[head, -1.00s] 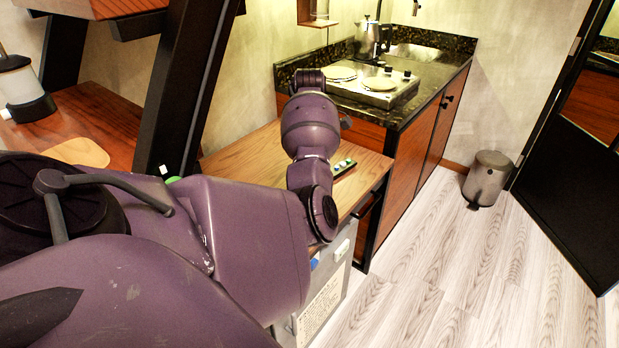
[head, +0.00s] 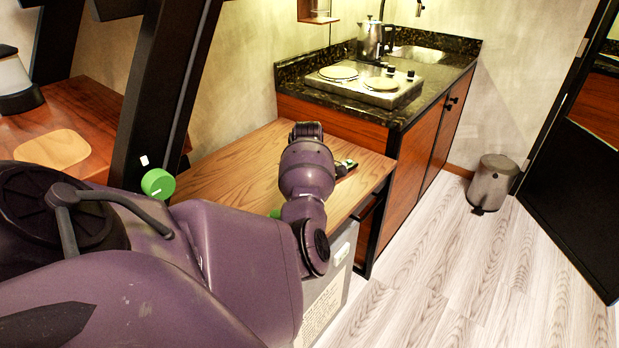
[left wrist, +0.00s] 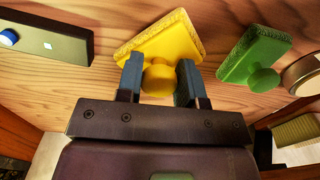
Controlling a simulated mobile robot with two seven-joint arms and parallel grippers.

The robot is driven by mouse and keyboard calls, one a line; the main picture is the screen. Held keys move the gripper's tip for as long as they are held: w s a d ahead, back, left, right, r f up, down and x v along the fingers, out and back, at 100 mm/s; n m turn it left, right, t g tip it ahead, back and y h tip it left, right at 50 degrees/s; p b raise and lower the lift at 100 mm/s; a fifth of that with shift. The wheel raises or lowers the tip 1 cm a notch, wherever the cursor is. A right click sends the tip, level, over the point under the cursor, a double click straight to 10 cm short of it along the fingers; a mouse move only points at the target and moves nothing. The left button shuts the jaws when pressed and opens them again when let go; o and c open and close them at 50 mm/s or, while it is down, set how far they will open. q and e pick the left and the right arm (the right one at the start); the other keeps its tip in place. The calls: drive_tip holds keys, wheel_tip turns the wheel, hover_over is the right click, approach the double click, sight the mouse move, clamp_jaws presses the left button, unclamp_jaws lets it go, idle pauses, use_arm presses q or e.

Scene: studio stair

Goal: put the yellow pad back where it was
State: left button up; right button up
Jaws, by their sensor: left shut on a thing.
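The yellow pad (left wrist: 165,38) is a flat square with a round knob (left wrist: 159,80). It shows in the left wrist view in front of a wooden surface. My left gripper (left wrist: 160,82) is shut on the knob, one finger on each side. I cannot tell whether the pad touches the wood. A similar green pad (left wrist: 254,54) with a knob lies to the right of it. In the head view my left arm (head: 306,170) hides the gripper and the yellow pad. My right gripper is not in view.
A dark box with a blue knob (left wrist: 9,37) is at the left wrist view's left edge; a round metal-rimmed thing (left wrist: 303,75) is at its right. In the head view, a wooden top (head: 235,165) adjoins the stove counter (head: 335,98). A bin (head: 492,184) stands on open floor.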

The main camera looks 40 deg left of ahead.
use_arm(q)
drive_tip(key=shift+f, duration=0.95)
drive_tip(key=o, duration=0.9)
